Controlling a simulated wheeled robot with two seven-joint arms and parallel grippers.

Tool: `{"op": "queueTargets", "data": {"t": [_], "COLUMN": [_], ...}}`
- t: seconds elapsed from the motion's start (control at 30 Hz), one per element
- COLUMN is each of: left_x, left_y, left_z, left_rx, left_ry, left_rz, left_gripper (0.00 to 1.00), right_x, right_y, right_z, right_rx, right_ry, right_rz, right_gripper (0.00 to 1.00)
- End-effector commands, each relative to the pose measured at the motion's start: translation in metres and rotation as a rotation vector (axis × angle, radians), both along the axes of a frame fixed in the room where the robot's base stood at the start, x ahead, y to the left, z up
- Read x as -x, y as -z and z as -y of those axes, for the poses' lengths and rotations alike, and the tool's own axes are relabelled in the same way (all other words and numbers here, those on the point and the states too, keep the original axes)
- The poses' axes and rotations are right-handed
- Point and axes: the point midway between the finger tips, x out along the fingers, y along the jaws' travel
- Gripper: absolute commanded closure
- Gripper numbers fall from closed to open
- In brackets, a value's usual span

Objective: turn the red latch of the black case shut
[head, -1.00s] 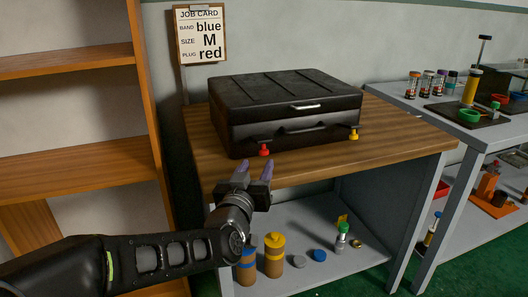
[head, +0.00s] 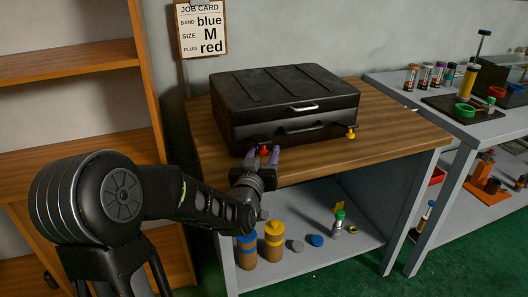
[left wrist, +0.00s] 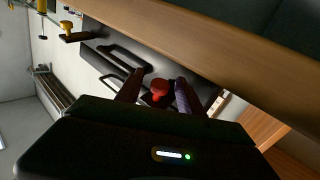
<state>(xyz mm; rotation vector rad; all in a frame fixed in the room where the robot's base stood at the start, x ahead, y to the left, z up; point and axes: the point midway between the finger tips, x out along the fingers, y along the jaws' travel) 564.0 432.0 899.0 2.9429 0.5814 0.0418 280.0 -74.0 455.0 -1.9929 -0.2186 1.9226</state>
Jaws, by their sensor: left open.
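The black case (head: 285,97) lies closed-lidded on the wooden bench top. Its red latch (head: 264,150) is at the left of the front face and its yellow latch (head: 351,131) is at the right. My left gripper (head: 262,155) is open at the front of the case, its purple fingertips on either side of the red latch. In the left wrist view the red latch (left wrist: 158,92) shows between the two fingers (left wrist: 158,95). I cannot tell whether either finger touches it. My right gripper is not in view.
The bench top (head: 400,130) is clear right of the case. Bottles (head: 274,240) and small caps stand on the shelf below. A wooden shelf unit (head: 70,75) is at the left. A second table (head: 480,130) with tubes and trays is at the right. A job card (head: 202,30) hangs behind.

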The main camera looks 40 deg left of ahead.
Motion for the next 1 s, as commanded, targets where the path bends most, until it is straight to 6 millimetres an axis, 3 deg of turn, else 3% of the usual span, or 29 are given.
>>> {"op": "queueTargets", "data": {"t": [0.23, 0.77, 1.0], "left_x": [-0.0003, -0.0002, -0.0002], "left_y": [-0.0003, -0.0005, -0.0005], "left_z": [-0.0003, -0.0001, -0.0001], "left_rx": [0.000, 0.000, 0.000], "left_ry": [0.000, 0.000, 0.000], "left_rz": [0.000, 0.000, 0.000], "left_gripper": [0.56, 0.99, 1.00], "right_x": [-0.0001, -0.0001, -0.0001], "right_y": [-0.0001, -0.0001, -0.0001], "right_z": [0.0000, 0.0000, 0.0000], "right_rx": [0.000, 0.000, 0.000], "right_ry": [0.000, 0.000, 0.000], "right_rz": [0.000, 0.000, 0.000], "right_gripper": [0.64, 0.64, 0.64]}}
